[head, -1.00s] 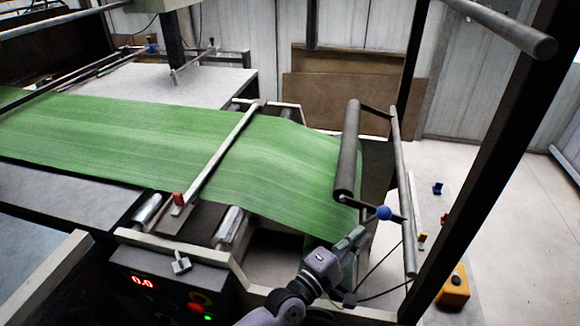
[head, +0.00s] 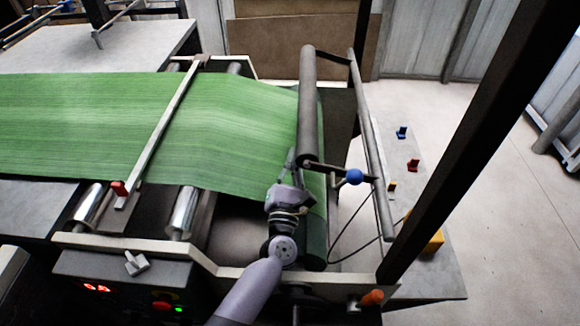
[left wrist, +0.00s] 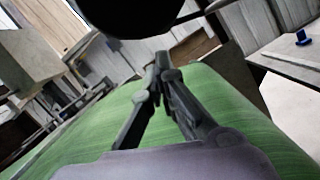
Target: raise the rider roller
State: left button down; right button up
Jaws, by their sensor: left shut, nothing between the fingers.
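The rider roller (head: 308,110) is a long dark grey cylinder on pivot arms above the right end of the green web (head: 230,130). A blue ball (head: 354,177) sits on the lever at its near end. My left gripper (head: 290,153) is shut and empty, just left of the roller's near end and close to the web; I cannot tell whether it touches either. In the left wrist view the shut fingertips (left wrist: 162,58) point over the web (left wrist: 225,90), with the dark roller (left wrist: 140,15) close above them. My right gripper is not in view.
A pale bar (head: 160,135) with a red clamp crosses the web on the left. A dark upright post (head: 470,140) and a grey rail (head: 370,140) stand on the right. A control box (head: 110,285) is at the lower left. Small blue and red parts lie on the floor-side plate.

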pick_arm(q)
jog(key=shift+x, duration=1.95)
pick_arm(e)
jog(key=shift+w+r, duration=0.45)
pick_arm(q)
notch_tip(320, 180, up, 5)
jog(key=m+p, duration=0.3)
jog(key=p, duration=0.2)
jog(key=shift+d+f+h, duration=0.1)
jog(key=shift+f+h, duration=0.1)
jog(key=shift+h, duration=0.1)
jog(key=shift+f, duration=0.1)
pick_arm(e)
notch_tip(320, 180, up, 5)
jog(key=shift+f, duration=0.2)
pick_arm(q)
jog(key=shift+f, duration=0.1)
